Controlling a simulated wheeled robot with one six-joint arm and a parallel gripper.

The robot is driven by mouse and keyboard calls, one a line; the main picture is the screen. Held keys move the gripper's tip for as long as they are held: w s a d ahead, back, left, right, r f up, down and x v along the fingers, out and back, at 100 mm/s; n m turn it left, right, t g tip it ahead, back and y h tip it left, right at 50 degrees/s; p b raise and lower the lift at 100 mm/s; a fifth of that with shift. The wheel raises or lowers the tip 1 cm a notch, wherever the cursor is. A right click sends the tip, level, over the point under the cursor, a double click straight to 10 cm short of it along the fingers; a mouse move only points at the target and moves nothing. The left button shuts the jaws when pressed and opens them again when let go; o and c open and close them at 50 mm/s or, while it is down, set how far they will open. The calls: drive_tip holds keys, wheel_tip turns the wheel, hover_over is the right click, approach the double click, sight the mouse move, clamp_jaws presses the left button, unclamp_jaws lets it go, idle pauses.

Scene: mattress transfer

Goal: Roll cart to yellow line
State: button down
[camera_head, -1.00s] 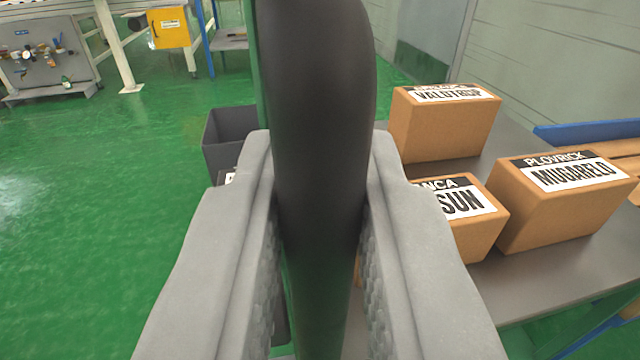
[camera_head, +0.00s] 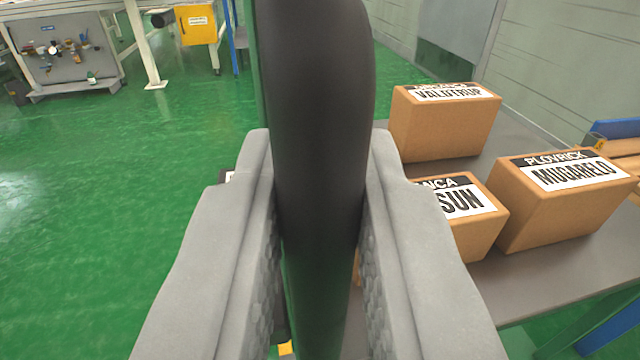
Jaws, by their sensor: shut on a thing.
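My gripper (camera_head: 320,165) fills the middle of the view, its two grey fingers closed on either side of a thick black cart handle (camera_head: 315,90). The handle stands upright in the picture and hides what is directly behind it. The cart's grey top (camera_head: 500,145) lies ahead and to the right. It carries three brown boxes: one at the back (camera_head: 440,130), one at the right (camera_head: 555,215) and one partly behind my right finger (camera_head: 475,235).
Open green floor (camera_head: 130,210) spreads to the left. A workbench panel (camera_head: 70,60) and a yellow box (camera_head: 196,24) stand at the far left. A pale wall (camera_head: 560,60) runs along the right, with a blue-and-wood rack (camera_head: 610,135) near it.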

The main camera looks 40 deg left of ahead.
drive_tip(key=shift+s+a, duration=0.75)
drive_tip(key=shift+s, duration=0.25)
drive_tip(key=shift+s+a, duration=0.75)
drive_tip(key=shift+s, duration=0.2)
drive_tip(key=c, duration=1.4)
unclamp_jaws()
drive_tip(key=shift+s+a, duration=0.15)
drive_tip(key=shift+a, duration=0.05)
drive_tip(key=shift+c, duration=0.2)
drive_tip(key=shift+d, duration=0.1)
